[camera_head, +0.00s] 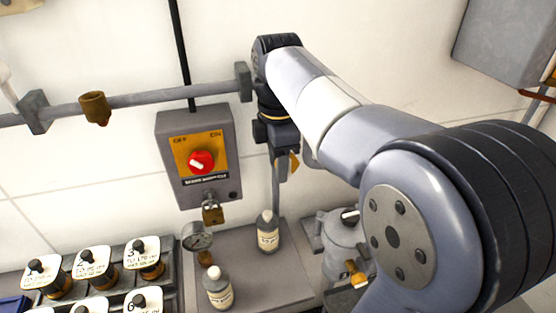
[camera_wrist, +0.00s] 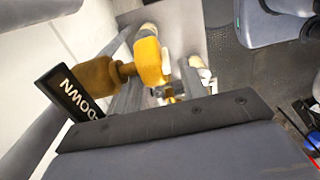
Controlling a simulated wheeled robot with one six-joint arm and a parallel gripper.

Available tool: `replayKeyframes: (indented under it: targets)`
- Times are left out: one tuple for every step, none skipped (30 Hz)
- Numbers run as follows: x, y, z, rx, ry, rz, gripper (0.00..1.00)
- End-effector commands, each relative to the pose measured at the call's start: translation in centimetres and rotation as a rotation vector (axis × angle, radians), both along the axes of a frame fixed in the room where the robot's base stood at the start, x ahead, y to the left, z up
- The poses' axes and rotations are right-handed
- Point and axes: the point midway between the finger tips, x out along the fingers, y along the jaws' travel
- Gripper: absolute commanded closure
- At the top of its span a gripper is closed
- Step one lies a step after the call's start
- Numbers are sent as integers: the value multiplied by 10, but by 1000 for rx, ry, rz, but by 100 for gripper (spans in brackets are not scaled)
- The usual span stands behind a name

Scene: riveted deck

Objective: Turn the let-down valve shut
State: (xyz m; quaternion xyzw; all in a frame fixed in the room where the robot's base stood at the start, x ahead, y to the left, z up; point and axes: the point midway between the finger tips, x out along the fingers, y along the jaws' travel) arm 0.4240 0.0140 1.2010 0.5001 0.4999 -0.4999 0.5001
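The let-down valve shows in the wrist view as a brass body (camera_wrist: 98,75) with a yellow handle (camera_wrist: 150,62). A black plate reading "-DOWN" (camera_wrist: 78,97) is beside it. My gripper (camera_wrist: 160,82) has its two grey fingers apart, one on each side of the yellow handle; I cannot tell whether they touch it. In the head view my gripper (camera_head: 281,155) points down by the wall pipe, and only a small yellow part of the handle (camera_head: 294,161) shows past it. My arm and gripper hide the rest of the valve there.
A rack (camera_head: 170,275) of labelled jars stands lower left.

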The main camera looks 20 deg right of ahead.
Motion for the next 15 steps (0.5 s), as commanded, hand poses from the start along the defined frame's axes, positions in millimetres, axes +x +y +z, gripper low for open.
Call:
replayKeyframes:
  targets:
    - [0,0,0,0,0,0,64]
    - [0,0,0,0,0,0,67]
    - [0,0,0,0,0,0,70]
    - [0,0,0,0,0,0,73]
    - [0,0,0,0,0,0,75]
    - [0,0,0,0,0,0,78]
    - [0,0,0,0,0,0,81]
    - [0,0,0,0,0,0,83]
    - [0,0,0,0,0,0,86]
    - [0,0,0,0,0,0,89]
    - [0,0,0,0,0,0,91]
    - [0,0,0,0,1,0,95]
    - [0,0,0,0,1,0,97]
    - [0,0,0,0,1,0,99]
    - [0,0,0,0,1,0,99]
